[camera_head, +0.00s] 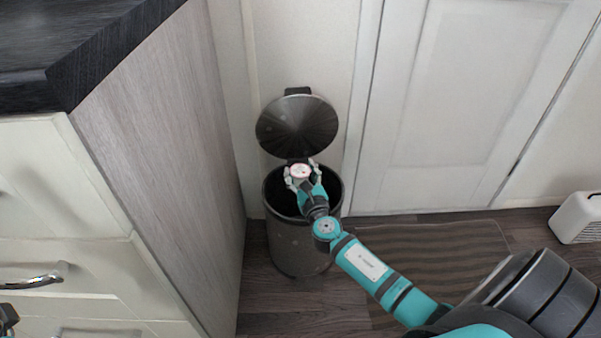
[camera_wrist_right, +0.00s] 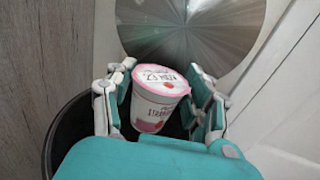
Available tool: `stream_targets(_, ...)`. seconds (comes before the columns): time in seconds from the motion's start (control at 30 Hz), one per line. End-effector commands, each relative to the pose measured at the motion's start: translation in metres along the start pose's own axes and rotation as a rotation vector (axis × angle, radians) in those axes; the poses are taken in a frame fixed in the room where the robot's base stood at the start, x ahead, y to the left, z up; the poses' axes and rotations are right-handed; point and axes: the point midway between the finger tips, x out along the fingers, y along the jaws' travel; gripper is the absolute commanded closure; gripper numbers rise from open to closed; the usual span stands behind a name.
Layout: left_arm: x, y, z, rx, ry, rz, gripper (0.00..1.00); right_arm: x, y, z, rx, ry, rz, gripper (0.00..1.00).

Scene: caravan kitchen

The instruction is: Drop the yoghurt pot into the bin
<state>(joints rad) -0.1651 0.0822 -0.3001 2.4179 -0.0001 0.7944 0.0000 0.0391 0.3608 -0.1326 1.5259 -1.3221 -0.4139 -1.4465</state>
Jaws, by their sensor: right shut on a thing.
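The yoghurt pot (camera_head: 301,170) is small and white with a pink-rimmed lid. My right gripper (camera_head: 302,175) is shut on it and holds it over the mouth of the bin (camera_head: 303,246). The right wrist view shows the yoghurt pot (camera_wrist_right: 158,98) between the two fingers of the right gripper (camera_wrist_right: 160,105), slightly tilted, lid up. The bin is a dark round pedal bin with its lid (camera_head: 297,126) raised at the back. Its inside looks dark, partly hidden by my gripper. At the lower left edge, a small piece of my left gripper (camera_head: 8,318) shows.
A cabinet side (camera_head: 165,140) with a dark worktop (camera_head: 75,45) stands close left of the bin. A white panelled door (camera_head: 455,110) is behind on the right. A striped mat (camera_head: 440,265) lies on the floor, and a white box-like object (camera_head: 577,217) stands at the far right.

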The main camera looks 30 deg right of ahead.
Motion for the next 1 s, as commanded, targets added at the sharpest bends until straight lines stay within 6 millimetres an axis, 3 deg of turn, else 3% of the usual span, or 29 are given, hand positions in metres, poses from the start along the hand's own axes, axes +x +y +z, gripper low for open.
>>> stream_targets(0.03,0.0,0.0,0.0,0.0,0.0,0.0,0.18,0.0,0.0,0.001,0.0,-0.001,0.0,0.83)
stream_targets(0.07,0.0,0.0,0.0,0.0,0.0,0.0,0.18,0.0,0.0,0.001,0.0,-0.001,0.0,0.44)
stream_targets(0.23,0.0,0.0,0.0,0.0,0.0,0.0,0.18,0.0,0.0,0.0,0.0,0.0,0.0,0.21)
stream_targets(0.63,0.0,0.0,0.0,0.0,-0.002,0.0,0.18,-0.009,0.0,-0.002,-0.001,0.003,0.001,0.2)
stream_targets(1.0,0.0,0.0,0.0,0.0,-0.001,0.0,0.18,-0.082,0.0,-0.002,0.0,0.004,0.002,0.2)
